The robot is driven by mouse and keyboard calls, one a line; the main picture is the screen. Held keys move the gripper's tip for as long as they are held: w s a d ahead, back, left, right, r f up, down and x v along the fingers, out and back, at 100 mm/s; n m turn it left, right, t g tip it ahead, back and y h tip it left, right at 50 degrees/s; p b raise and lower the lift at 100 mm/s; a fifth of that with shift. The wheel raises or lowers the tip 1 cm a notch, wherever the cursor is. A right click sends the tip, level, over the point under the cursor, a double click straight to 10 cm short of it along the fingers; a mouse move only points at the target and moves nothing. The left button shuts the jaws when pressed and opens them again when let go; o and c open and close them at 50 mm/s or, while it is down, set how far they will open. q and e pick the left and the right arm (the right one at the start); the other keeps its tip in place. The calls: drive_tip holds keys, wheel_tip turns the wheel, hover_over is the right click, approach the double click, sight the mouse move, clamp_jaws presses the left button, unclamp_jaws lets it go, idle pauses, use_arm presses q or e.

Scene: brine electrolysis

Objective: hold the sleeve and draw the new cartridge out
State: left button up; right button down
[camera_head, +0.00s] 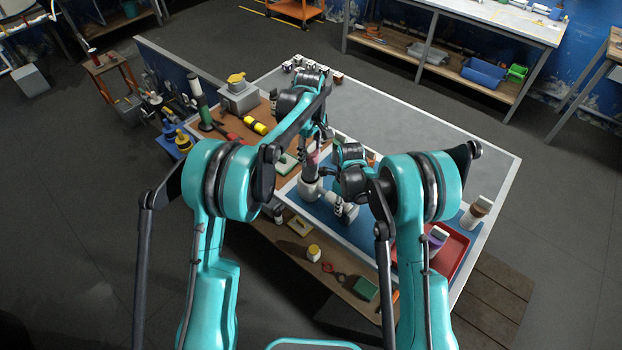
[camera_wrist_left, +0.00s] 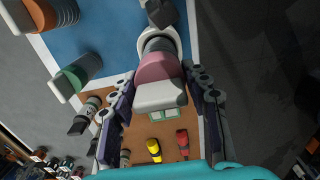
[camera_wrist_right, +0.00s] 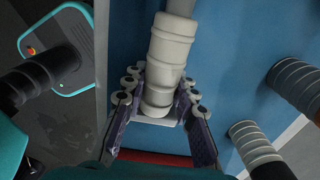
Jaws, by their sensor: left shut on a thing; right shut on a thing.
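A cartridge with a white block-like cap and a pink band (camera_wrist_left: 157,68) points toward my left wrist camera, and its grey lower part meets a white ring. The pink band also shows in the head view (camera_head: 312,158). My left gripper (camera_wrist_left: 158,88) is shut on the cap, with one finger on each side. The white ribbed sleeve (camera_wrist_right: 172,50) fills the middle of the right wrist view. My right gripper (camera_wrist_right: 158,92) is shut on it near its flanged end. How deep the cartridge sits in the sleeve is hidden.
A green-banded cartridge (camera_wrist_left: 75,78) and a brown one (camera_wrist_left: 62,14) stand on the blue mat (camera_wrist_left: 105,28). A red tray (camera_head: 460,250) with a purple-banded cartridge (camera_head: 437,238) is at the right. Loose tools lie on the brown board.

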drive_tip(key=c, duration=1.1)
unclamp_jaws()
drive_tip(key=shift+c, duration=0.2)
wheel_tip(320, 180, up, 12)
